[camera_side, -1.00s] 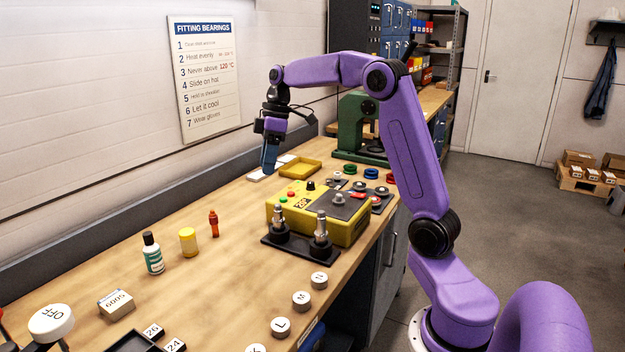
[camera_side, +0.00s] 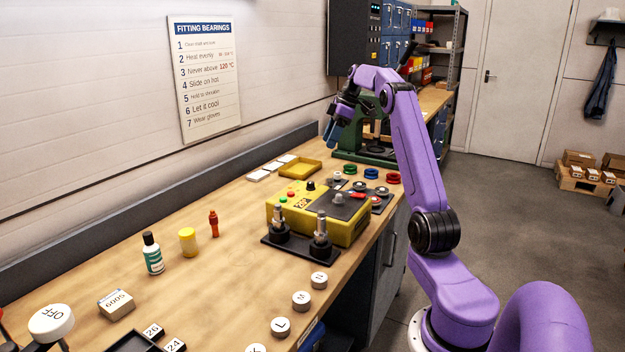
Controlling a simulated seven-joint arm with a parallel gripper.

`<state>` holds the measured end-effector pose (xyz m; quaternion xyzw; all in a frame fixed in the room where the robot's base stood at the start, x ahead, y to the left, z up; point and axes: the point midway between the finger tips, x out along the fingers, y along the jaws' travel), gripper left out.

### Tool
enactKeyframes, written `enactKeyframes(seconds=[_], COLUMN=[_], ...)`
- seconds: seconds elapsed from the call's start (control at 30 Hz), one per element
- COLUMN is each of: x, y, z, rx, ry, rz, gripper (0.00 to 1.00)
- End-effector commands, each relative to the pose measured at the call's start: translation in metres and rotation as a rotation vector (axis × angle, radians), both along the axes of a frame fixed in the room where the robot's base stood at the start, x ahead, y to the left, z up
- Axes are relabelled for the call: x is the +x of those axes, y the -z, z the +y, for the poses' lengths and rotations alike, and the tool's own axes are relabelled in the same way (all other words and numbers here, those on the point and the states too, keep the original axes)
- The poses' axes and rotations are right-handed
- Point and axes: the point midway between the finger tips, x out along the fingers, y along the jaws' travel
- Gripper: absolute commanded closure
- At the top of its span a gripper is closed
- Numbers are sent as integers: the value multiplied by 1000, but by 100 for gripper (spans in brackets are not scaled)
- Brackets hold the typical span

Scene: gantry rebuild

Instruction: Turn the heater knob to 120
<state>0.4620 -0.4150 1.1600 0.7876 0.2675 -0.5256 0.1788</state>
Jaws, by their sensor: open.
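The yellow heater (camera_side: 345,233) stands on the bench at the middle of the side view. A small black knob (camera_side: 310,186) sits on its panel near the back edge, beside red and green buttons. The knob's pointer and scale are too small to read. My gripper (camera_side: 330,138) is in the air behind and above the heater, in front of the green press. Its blue fingers point down and are open. It is clear of the knob and appears empty.
Two upright metal posts on a black base (camera_side: 300,248) stand at the heater's front. A green press (camera_side: 352,140) stands behind, and a yellow tray (camera_side: 300,168) lies back left. Coloured rings (camera_side: 371,173) lie beyond the heater. A bottle (camera_side: 152,254) and a yellow jar (camera_side: 188,241) stand left.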

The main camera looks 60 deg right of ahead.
Motion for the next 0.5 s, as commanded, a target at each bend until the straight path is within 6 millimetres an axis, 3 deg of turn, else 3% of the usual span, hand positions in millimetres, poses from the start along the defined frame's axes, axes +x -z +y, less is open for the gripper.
enactKeyframes(seconds=[0.5], x=[30], y=[91], z=[24], rx=[3], ry=[-1], rz=[5], gripper=[46])
